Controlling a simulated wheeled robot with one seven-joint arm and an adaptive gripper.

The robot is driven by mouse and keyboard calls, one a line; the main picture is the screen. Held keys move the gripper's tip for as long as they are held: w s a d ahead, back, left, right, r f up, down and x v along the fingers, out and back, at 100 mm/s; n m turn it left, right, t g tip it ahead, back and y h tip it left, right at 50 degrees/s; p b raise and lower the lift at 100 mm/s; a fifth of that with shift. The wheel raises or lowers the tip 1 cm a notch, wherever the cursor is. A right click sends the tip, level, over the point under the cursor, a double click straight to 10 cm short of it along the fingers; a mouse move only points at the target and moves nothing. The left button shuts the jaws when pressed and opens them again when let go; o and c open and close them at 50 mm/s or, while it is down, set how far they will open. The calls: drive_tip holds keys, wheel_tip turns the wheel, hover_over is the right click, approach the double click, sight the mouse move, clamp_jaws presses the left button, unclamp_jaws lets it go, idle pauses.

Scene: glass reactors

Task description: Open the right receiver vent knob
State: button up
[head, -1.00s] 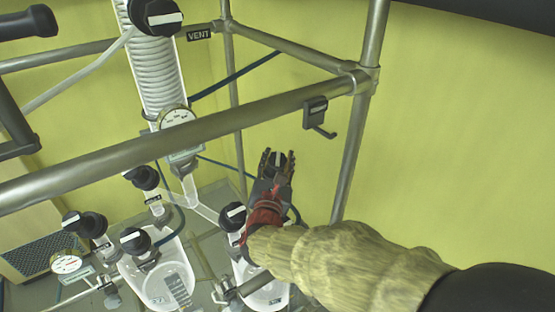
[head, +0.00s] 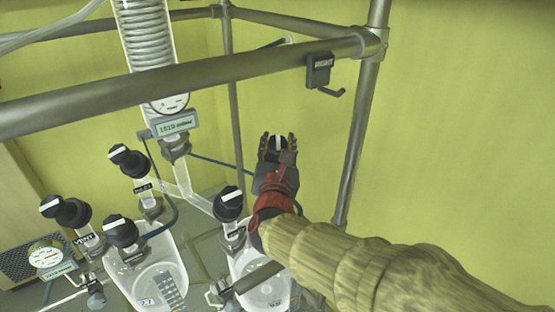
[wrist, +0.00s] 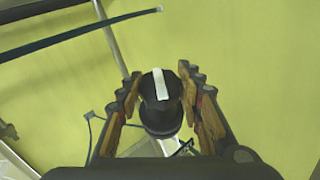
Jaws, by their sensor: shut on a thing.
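The black vent knob (head: 278,143) with a white pointer bar sits between the fingers of my gripper (head: 277,149), above the right glass receiver (head: 262,284). In the wrist view the knob (wrist: 160,98) stands between both brown-padded fingers of my gripper (wrist: 162,103), and its white bar runs nearly along the picture's vertical, leaning slightly. My gripper is shut on this knob. Its label and lower stem are hidden by my gripper in the head view.
A second black knob (head: 229,203) stands just left of my gripper. Several more knobs, a left receiver (head: 155,284) and a round gauge (head: 46,254) lie further left. A metal rail (head: 200,82) crosses above, with a hook (head: 322,72). The right side is open before a yellow wall.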

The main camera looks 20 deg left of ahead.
drive_tip(key=shift+f+n+g+y+b, duration=0.15)
drive_tip(key=shift+n+y+b, duration=0.7)
drive_tip(key=shift+b, duration=3.05)
drive_tip(key=shift+f+n+g+y+b, duration=0.15)
drive_tip(key=shift+n+y+b, duration=0.7)
drive_tip(key=shift+b, duration=3)
drive_tip(key=n+g+y+b, duration=0.1)
drive_tip(key=n+y+b, duration=0.1)
drive_tip(key=b, duration=0.7)
drive_tip(key=shift+r+n+y+b, duration=0.15)
drive_tip(key=shift+n+y+b, duration=0.15)
drive_tip(key=shift+y, duration=0.1)
drive_tip(key=n+g+y+b, duration=0.2)
drive_tip(key=b, duration=0.1)
drive_tip(key=shift+r+n+b, duration=0.1)
drive_tip(key=shift+n+b, duration=0.2)
drive_tip(key=shift+n+g+y, duration=0.3)
drive_tip(key=shift+n+y, duration=0.1)
drive_tip(key=shift+n, duration=0.1)
drive_tip(key=shift+w+n+g+y+b, duration=0.1)
drive_tip(key=shift+n+g+y+b, duration=0.4)
drive_tip(key=shift+n+g+y, duration=0.7)
drive_tip(key=shift+n+g, duration=0.4)
drive_tip(key=shift+n, duration=0.2)
drive_tip(key=shift+n+g, duration=0.3)
drive_tip(key=o, duration=1.2)
drive_tip(key=shift+a, duration=0.1)
